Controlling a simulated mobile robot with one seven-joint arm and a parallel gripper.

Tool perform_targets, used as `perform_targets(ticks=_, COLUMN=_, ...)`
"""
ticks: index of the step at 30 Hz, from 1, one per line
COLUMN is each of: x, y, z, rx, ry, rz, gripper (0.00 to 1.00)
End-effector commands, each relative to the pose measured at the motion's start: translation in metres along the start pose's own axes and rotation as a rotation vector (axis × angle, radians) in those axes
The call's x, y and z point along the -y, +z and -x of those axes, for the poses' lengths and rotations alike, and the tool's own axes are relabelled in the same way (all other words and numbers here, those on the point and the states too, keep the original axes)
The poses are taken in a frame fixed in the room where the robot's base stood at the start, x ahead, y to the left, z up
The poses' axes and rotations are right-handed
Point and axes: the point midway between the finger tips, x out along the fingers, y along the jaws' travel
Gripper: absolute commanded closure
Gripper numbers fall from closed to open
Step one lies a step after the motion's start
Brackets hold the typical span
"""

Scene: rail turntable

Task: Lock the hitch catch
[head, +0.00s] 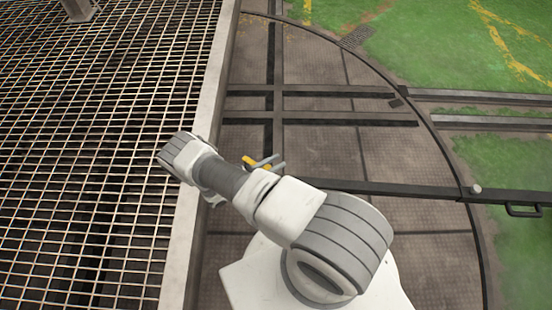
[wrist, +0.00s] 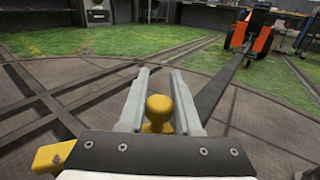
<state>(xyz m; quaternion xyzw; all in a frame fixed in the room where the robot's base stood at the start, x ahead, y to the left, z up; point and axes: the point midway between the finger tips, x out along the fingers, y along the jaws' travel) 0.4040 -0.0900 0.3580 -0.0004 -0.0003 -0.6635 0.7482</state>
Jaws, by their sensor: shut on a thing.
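In the wrist view, my gripper (wrist: 160,74) has its two pale grey fingers on either side of a yellow round-topped knob (wrist: 158,108). It is shut on this knob, which appears to be the handle of the hitch catch. The knob's lower part is hidden by the gripper body. A dark drawbar (wrist: 221,87) runs from beside the right finger to an orange vehicle (wrist: 257,36). In the head view, my gripper (head: 268,163) is mostly hidden behind my arm, and the drawbar (head: 405,188) leads off to the right. Whether the catch is locked cannot be seen.
A metal grating (head: 90,120) with a pale edge beam (head: 205,110) lies left of the turntable deck (head: 380,150). Rails (head: 340,118) cross the deck. Grass (head: 430,50) lies beyond its rim. Benches and machines stand at the back of the wrist view.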

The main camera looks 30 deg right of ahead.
Motion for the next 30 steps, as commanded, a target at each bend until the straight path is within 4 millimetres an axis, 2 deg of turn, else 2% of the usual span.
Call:
perform_targets(ticks=20, x=0.0031, y=-0.0013, z=0.007, rx=-0.006, ry=-0.061, rz=-0.002, gripper=1.0)
perform_targets(ticks=21, x=0.0031, y=-0.0014, z=0.007, rx=-0.006, ry=-0.061, rz=-0.002, gripper=0.62)
perform_targets(ticks=25, x=0.0034, y=-0.001, z=0.0066, rx=-0.004, ry=-0.061, rz=-0.002, gripper=0.39)
perform_targets(ticks=30, x=0.0037, y=-0.0006, z=0.0062, rx=-0.003, ry=-0.062, rz=-0.001, gripper=0.37)
